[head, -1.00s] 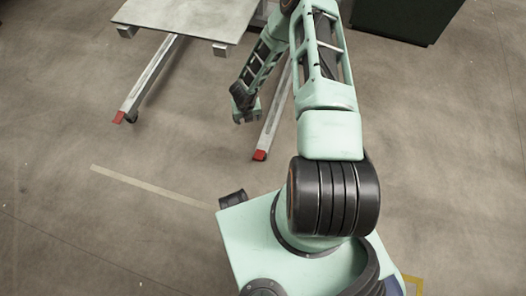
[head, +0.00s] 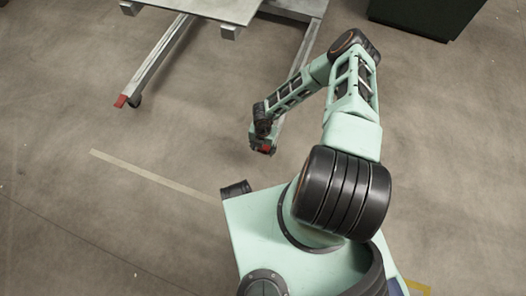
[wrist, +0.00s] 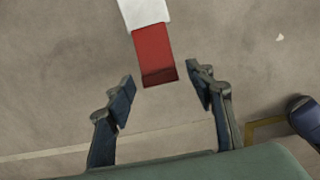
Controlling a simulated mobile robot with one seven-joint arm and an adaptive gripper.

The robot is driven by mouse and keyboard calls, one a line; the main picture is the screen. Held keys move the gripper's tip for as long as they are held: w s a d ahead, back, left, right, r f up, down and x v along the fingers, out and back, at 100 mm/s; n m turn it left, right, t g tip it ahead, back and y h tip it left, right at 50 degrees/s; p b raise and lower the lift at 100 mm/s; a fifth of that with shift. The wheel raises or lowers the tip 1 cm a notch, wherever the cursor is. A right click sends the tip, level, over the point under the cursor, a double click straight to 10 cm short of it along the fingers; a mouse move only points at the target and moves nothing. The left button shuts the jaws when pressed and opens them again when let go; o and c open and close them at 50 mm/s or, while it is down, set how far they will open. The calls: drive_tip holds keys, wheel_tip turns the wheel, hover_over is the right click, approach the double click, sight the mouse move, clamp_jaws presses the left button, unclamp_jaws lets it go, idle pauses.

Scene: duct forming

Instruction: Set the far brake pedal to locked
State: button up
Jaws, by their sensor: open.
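A cart stands at the top of the head view, and two of its legs end in red pedals. One red pedal (head: 121,101) is at the left leg's end, beside a dark caster. The other is at the right leg's end, largely covered by my gripper (head: 263,149). In the wrist view this red pedal (wrist: 153,53), with a dark end face, lies ahead of and between the fingers of my gripper (wrist: 163,88). The fingers are open, with no visible contact. I cannot tell whether the pedal is locked.
The cart's flat grey top (head: 215,8) and pale legs (head: 160,58) are at the top. A dark green box (head: 428,14) stands at the upper right. A pale line (head: 150,174) runs along the floor. The floor at left and right is clear.

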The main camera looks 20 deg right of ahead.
drive_tip(key=shift+f, duration=0.85)
drive_tip(key=shift+c, duration=0.5)
clamp_jaws()
